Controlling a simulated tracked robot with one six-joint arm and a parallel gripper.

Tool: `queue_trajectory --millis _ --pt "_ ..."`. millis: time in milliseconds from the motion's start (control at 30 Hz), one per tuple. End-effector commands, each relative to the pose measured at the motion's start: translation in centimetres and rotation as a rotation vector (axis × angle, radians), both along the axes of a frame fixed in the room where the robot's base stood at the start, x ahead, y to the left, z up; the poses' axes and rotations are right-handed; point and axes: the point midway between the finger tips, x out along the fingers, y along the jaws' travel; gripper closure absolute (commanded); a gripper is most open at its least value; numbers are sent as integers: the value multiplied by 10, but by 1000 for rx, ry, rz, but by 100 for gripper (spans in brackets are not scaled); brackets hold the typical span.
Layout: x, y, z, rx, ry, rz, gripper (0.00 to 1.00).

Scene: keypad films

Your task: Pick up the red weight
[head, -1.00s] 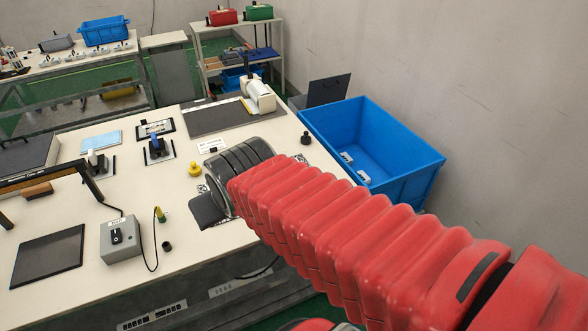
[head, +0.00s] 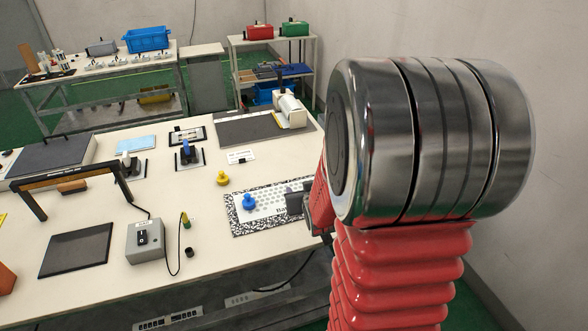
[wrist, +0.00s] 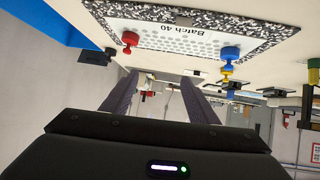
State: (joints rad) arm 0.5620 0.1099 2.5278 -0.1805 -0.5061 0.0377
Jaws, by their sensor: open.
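The red weight (wrist: 130,39) is a small knobbed piece at the left end of the perforated Batch 40 film (wrist: 178,42) in the wrist view. In the head view my arm hides it. A blue weight (wrist: 229,54) stands at the film's other end, also in the head view (head: 248,202). The film lies on a speckled board (head: 237,226). My gripper (wrist: 155,84) is open, its two dark fingers apart with nothing held between them. The red weight appears beyond the fingertips, not between them. In the head view my gripper (head: 297,198) shows partly, by the board's right end.
A yellow weight (head: 222,178) stands on the table just behind the board. A grey switch box (head: 145,240) with a cable is at the front left. A roll holder (head: 291,109) stands at the back. A blue bin (wrist: 40,22) is beside the table.

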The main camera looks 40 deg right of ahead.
Motion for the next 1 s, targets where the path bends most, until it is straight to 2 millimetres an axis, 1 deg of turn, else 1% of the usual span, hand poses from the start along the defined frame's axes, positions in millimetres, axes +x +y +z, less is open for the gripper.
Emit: queue_trajectory --millis 33,200,300,400,567,867,1000 --pt "-3 -11 -11 0 -12 -16 46" --pt "-11 -41 -33 -13 -83 -55 46" --pt "-17 -55 -44 -19 -122 -76 46" --pt "-22 -64 -50 -25 -155 -90 46" --pt "-26 -70 -53 -30 -178 -99 46" --pt "-25 -70 -53 -31 -180 -99 46" --pt "-23 -73 -56 -30 -179 -99 46"
